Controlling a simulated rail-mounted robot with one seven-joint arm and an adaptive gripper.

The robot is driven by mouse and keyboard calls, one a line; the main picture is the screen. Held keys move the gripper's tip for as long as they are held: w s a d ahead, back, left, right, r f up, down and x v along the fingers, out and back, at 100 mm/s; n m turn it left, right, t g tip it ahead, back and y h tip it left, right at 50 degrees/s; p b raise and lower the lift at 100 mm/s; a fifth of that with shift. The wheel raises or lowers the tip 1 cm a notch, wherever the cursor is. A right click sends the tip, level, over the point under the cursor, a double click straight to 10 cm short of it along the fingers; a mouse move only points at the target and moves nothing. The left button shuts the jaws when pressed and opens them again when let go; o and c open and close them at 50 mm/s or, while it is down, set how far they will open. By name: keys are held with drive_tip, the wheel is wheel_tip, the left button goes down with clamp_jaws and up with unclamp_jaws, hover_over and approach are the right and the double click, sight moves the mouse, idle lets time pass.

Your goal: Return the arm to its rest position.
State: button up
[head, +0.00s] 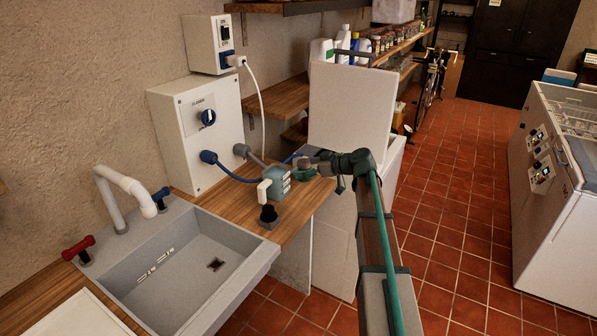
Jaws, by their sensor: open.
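My arm rises from the bottom edge, right of the middle, with a teal hose along it. It bends left at a dark green joint above the wooden worktop. My gripper (308,163) is at its far end, small, open, over the back right part of the worktop. A teal block (269,181) with hoses and light labels stands just in front and to the left of it. I cannot tell whether the gripper touches anything there. No held object is visible.
A grey sink (205,262) with a white-spouted tap (130,187) is at left. A white control box (198,130) stands behind the worktop (310,207). An open-lidded white chest (350,110) is close behind my arm. Jars (385,42) line a back shelf.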

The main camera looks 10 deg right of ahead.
idle(0.3)
drive_tip(key=s+a+f+m+g+h+p, duration=0.1)
drive_tip(key=s+a+f+m+g+h, duration=0.15)
drive_tip(key=s+f, duration=0.9)
drive_tip(key=s+a+f+m+g+h, duration=0.15)
drive_tip(key=s+f+g, duration=0.25)
drive_tip(key=s+f, duration=0.7)
drive_tip(key=s+a+f+m+g+h+p, duration=0.1)
drive_tip(key=s+a+f+m+g, duration=0.35)
drive_tip(key=f, duration=1.15)
drive_tip(key=s+f+g+h, duration=0.1)
drive_tip(key=s+f, duration=0.3)
drive_tip(key=s, duration=0.8)
drive_tip(key=s+f+g+h+b, duration=0.1)
drive_tip(key=s+f, duration=0.4)
drive_tip(key=s, duration=0.8)
drive_tip(key=s+f+g+h+b, duration=0.1)
drive_tip(key=s+f+g+h, duration=0.1)
drive_tip(key=s, duration=1.1)
wheel_tip(320, 180, down, 3)
drive_tip(key=shift+r+g+h, duration=0.15)
drive_tip(key=shift+g+h, duration=0.15)
drive_tip(key=shift+g, duration=0.4)
